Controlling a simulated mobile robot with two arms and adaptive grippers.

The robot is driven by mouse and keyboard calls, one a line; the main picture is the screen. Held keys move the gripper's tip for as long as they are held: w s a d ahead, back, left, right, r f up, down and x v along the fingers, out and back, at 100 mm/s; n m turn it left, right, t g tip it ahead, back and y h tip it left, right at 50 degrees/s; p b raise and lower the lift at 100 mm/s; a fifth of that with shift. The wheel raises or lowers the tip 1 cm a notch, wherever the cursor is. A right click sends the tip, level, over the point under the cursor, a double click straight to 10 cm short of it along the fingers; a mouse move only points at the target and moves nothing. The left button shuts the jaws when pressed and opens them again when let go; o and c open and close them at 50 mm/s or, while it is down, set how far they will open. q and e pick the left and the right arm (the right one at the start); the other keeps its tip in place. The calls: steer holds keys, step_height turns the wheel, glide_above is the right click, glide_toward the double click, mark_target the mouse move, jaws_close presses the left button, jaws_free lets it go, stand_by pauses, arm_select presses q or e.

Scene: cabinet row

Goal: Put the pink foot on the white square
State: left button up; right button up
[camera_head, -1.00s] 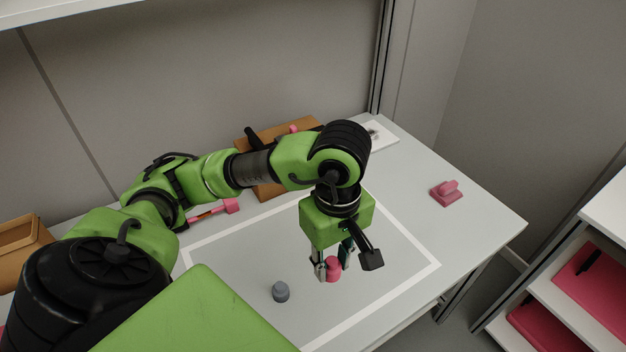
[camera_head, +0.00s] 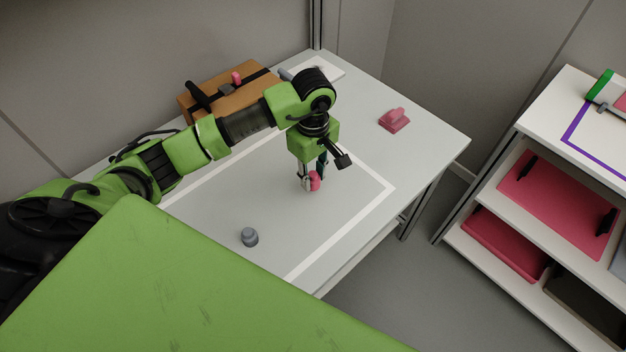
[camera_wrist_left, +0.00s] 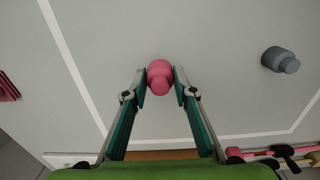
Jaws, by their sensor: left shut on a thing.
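The pink foot (camera_head: 314,182) is a small round stepped knob. My left gripper (camera_head: 312,184) is shut on it, over the grey table top inside a white outlined square (camera_head: 340,235). In the left wrist view the pink foot (camera_wrist_left: 160,77) sits between the two fingertips (camera_wrist_left: 159,78), wide end away from the gripper. I cannot tell whether it touches the table. A side of the white outline (camera_wrist_left: 72,67) runs to its left there. My right gripper is not in view.
A grey foot (camera_head: 249,237) stands inside the outline. A pink block-like piece (camera_head: 394,120) lies outside it near the table's right edge. A brown case (camera_head: 215,97) and a white plate (camera_head: 328,71) are at the back. A shelf unit (camera_head: 540,140) stands to the right.

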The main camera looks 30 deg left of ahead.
mark_target(313, 183)
arm_select(q)
step_height(313, 183, down, 2)
steer(key=shift+f+p, duration=0.15)
steer(key=shift+p, duration=0.45)
steer(key=shift+f, duration=0.45)
steer(key=shift+f, duration=0.15)
steer(key=o, duration=1.1)
